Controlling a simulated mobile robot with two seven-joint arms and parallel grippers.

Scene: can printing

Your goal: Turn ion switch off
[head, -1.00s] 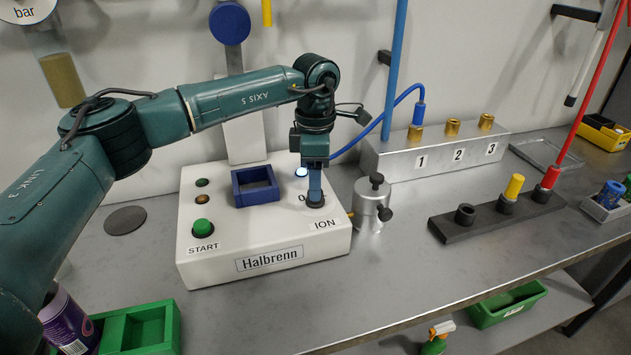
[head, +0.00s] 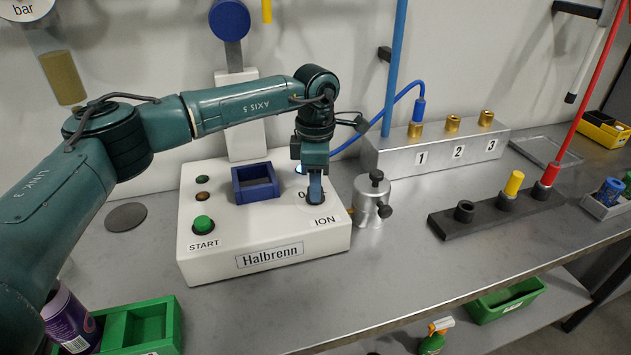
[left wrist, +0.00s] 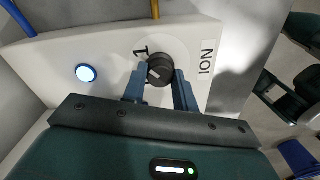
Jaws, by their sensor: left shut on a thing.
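The ION switch is a black round knob (left wrist: 160,71) on the white Halbrenn box (head: 222,253). In the left wrist view the "1" mark and the ION label show beside it, and a lamp (left wrist: 86,73) glows blue-white. My left gripper (left wrist: 160,84) is shut on the knob, a blue finger on each side. In the head view my left gripper (head: 315,190) points down over the box's right side and hides most of the knob; only a "0" mark shows beside it. My right gripper is not in view.
The box also carries a green START button (head: 203,224) and a blue square frame (head: 256,183). A metal valve-like cylinder (head: 368,205) stands close to the box's right. A grey block with numbered brass ports (head: 440,152) is behind it. The bench front is clear.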

